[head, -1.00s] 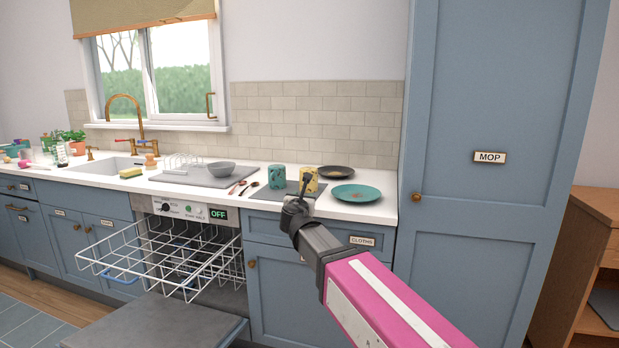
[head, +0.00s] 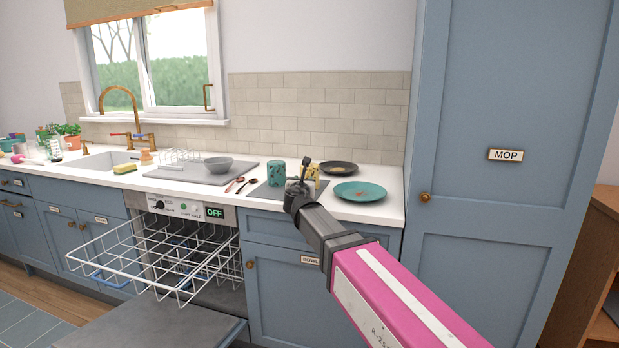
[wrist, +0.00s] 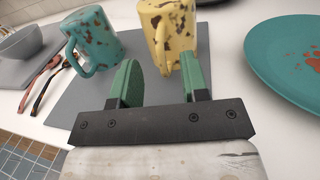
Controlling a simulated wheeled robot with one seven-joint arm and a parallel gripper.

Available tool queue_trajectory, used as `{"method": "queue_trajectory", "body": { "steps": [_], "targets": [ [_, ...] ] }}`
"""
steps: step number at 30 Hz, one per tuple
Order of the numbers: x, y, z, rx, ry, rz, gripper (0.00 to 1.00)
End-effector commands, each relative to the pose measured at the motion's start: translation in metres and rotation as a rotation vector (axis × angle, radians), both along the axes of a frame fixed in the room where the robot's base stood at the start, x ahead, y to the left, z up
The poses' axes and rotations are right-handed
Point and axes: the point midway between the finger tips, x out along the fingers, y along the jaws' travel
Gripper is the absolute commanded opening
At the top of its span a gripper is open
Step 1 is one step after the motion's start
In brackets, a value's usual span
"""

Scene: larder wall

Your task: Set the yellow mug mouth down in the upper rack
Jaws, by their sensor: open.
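The yellow mug (wrist: 172,30), with dark brown patches, stands upright on a grey mat (wrist: 135,50) on the counter. Its handle points toward my gripper in the wrist view. In the head view the yellow mug (head: 314,174) is partly hidden behind my gripper (head: 299,180). My gripper (wrist: 156,78) is open and empty, its two green-padded fingers pointing at the mug, with the right finger close to the handle; I cannot tell if they touch. The upper rack (head: 133,254) is a white wire basket, pulled out of the dishwasher, and looks empty.
A teal mug (wrist: 92,40) with brown patches stands left of the yellow one. A teal plate (head: 359,192) and a dark plate (head: 339,168) lie to the right. Spoons (head: 241,185) and a grey bowl (head: 218,167) lie to the left. The dishwasher door (head: 165,325) is down below the rack.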

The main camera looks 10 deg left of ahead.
Motion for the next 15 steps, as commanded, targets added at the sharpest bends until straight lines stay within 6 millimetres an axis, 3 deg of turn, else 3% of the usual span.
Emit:
{"method": "queue_trajectory", "body": {
  "steps": [9,15],
  "targets": [
    [0.042,0.007,-0.004,-0.001,0.0,-0.001,0.41],
    [0.048,0.007,-0.004,0.0,0.0,0.0,0.41]
  ]
}}
